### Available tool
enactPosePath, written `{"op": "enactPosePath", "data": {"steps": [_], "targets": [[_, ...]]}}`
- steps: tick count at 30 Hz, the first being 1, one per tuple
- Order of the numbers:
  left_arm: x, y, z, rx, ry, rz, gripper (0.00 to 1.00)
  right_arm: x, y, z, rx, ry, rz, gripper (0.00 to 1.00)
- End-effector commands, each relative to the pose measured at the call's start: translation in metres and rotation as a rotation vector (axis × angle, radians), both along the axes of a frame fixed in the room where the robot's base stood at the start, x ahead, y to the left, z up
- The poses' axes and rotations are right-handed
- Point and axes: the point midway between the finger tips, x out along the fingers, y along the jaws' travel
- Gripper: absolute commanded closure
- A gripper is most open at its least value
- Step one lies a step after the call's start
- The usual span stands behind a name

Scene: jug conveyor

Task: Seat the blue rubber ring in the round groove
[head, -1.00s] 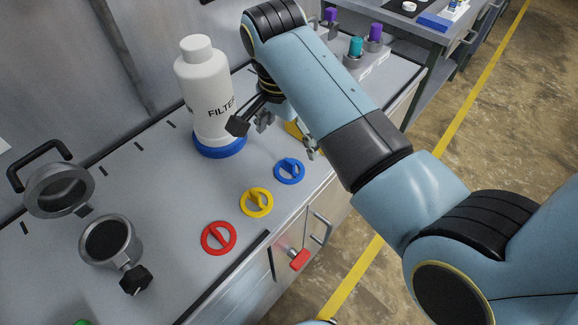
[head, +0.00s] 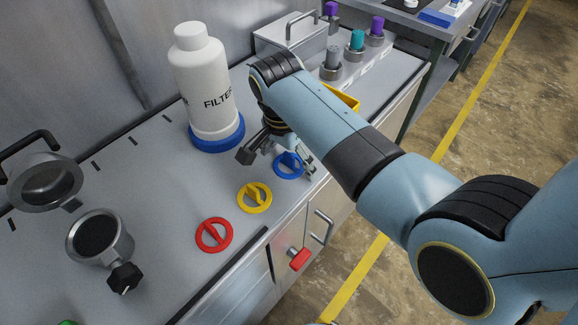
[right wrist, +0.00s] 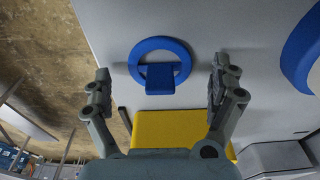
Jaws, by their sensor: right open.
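The blue rubber ring (head: 288,169) lies flat on the grey bench top, with a blue upright tab across it. It also shows in the right wrist view (right wrist: 182,52), centred ahead of the fingers. My right gripper (head: 277,161) is open and empty above the ring, with its fingers (right wrist: 162,76) on either side of the ring in the wrist picture, apart from it. An open round metal housing (head: 123,247) with a dark inside stands at the left, its hinged lid (head: 72,185) swung back. I cannot make out the groove itself. My left gripper is out of view.
Yellow (head: 254,198) and red (head: 214,235) rings lie in line with the blue one. A white FILTER bottle (head: 203,90) on a blue base (head: 218,144) stands close behind my gripper. A yellow bin (head: 345,97) lies beyond my arm. The bench between bottle and housing is mostly clear.

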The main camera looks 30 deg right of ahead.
Motion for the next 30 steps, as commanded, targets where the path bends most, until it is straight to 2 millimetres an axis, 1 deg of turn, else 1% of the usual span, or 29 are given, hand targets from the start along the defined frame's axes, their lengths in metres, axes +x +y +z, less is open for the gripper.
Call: {"op": "enactPosePath", "data": {"steps": [3, 15, 17, 18, 21, 22, 30], "targets": [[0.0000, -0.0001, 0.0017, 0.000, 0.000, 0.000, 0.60, 0.0002, -0.0001, 0.0020, 0.000, -0.001, 0.000, 0.07], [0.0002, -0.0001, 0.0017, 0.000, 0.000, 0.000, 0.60, 0.0001, -0.0001, 0.0020, 0.000, 0.000, 0.000, 0.59], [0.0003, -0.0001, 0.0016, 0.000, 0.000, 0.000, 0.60, 0.0000, -0.0001, 0.0019, 0.000, 0.000, 0.000, 0.67], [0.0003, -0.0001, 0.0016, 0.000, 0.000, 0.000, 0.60, -0.0001, -0.0001, 0.0018, 0.000, 0.000, 0.000, 0.68], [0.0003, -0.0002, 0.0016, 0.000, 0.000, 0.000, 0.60, -0.0007, -0.0002, 0.0012, -0.001, 0.002, 0.001, 0.85], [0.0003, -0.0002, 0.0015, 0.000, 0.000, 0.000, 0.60, -0.0009, -0.0001, 0.0010, -0.001, 0.002, 0.001, 0.88], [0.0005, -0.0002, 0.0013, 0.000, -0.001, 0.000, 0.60, -0.0027, -0.0001, -0.0008, 0.000, 0.007, 0.001, 0.91]]}}
